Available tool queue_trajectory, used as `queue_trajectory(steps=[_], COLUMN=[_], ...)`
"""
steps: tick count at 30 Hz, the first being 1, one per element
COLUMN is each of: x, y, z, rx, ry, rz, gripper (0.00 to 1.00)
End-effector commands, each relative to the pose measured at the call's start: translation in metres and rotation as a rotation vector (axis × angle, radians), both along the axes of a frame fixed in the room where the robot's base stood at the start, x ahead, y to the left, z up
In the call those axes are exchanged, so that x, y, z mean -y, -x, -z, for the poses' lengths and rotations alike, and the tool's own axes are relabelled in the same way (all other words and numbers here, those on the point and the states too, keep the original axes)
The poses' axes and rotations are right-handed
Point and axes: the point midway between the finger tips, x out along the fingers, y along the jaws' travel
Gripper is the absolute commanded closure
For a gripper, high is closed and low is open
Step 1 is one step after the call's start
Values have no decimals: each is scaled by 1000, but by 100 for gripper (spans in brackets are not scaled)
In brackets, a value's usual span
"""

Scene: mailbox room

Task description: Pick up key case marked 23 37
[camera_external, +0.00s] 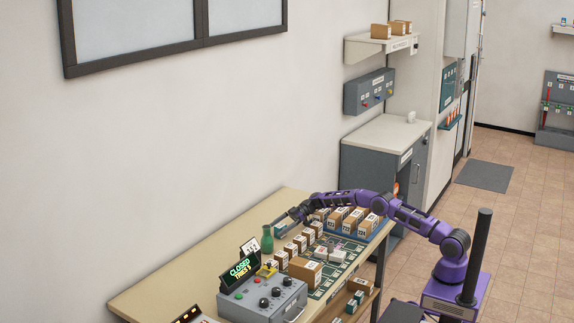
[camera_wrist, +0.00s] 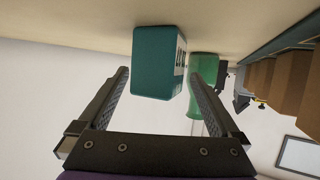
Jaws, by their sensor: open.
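A teal key case (camera_wrist: 157,62) with a white label on its right side shows in the wrist view. The label is seen edge-on and its marking cannot be read. My gripper (camera_wrist: 159,84) is open, with one finger to each side of the case. The case is between and just beyond the fingertips, with nothing gripped. In the external view my gripper (camera_external: 284,218) reaches over the back of the long table, near the wall. I cannot make out the case apart from the gripper there.
A green bottle (camera_external: 267,239) stands close to my gripper; it also shows just behind the right finger in the wrist view (camera_wrist: 204,66). Several cardboard boxes (camera_external: 305,270) crowd the table (camera_external: 180,275). A grey control box (camera_external: 262,300) stands at the front. The table's left part is bare.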

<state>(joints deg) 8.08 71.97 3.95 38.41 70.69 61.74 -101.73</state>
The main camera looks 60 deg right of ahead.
Motion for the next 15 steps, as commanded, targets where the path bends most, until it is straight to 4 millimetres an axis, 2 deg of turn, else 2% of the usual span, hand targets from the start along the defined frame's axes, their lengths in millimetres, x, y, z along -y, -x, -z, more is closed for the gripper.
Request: queue_trajectory(steps=[4,13,15], x=[-13,-16,-16], y=[-6,-8,-8], z=[5,5,5], rx=[1,1,0], ry=[1,0,0], rz=[-3,0,-1], gripper=[1,1,12])
